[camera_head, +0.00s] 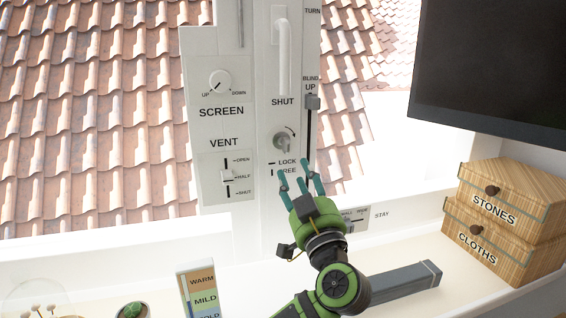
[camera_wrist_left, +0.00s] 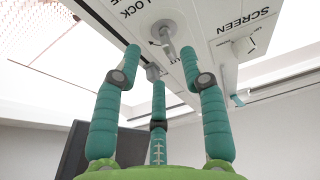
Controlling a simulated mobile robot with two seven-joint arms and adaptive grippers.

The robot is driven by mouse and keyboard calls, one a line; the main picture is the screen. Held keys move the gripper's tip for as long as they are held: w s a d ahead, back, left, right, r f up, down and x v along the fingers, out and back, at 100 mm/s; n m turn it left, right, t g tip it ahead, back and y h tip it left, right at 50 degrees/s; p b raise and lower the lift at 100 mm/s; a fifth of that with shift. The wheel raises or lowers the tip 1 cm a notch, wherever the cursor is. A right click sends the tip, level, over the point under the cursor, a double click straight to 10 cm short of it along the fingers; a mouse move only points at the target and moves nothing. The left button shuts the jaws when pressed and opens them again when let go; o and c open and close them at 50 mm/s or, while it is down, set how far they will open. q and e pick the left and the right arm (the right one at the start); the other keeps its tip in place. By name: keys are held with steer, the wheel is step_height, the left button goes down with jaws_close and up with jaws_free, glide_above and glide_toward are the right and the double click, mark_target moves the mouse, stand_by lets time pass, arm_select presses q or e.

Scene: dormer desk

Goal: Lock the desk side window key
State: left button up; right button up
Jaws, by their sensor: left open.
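The window key (camera_head: 282,144) is a small grey metal key in a round lock on the white window post, below the word SHUT. A curved arrow is beside it, and LOCK and FREE marks are below it. Which mark it points to is too small to tell. My left gripper (camera_head: 298,178), green with teal fingers, is open and empty just below and right of the key, its fingertips near the LOCK and FREE labels. In the left wrist view the key (camera_wrist_left: 164,38) shows beyond the spread fingers (camera_wrist_left: 158,62), apart from them. My right gripper is not in view.
A white window handle (camera_head: 283,55) is above the key. The BLIND slider (camera_head: 312,102) is close on the right; the SCREEN knob (camera_head: 220,82) and VENT slider (camera_head: 227,176) are left. A STAY slider (camera_head: 352,222) is below. A dark monitor (camera_head: 490,65) and labelled boxes (camera_head: 505,215) are right.

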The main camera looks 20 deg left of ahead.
mark_target(285, 145)
arm_select(q)
steer(key=shift+t, duration=0.3)
steer(key=w+a+r+p, duration=0.2)
steer(key=w+r, duration=0.1)
steer(key=w+a+r+p, duration=0.1)
steer(key=shift+w+r, duration=0.2)
steer(key=shift+w, duration=0.2)
steer(key=shift+a, duration=0.1)
jaws_close()
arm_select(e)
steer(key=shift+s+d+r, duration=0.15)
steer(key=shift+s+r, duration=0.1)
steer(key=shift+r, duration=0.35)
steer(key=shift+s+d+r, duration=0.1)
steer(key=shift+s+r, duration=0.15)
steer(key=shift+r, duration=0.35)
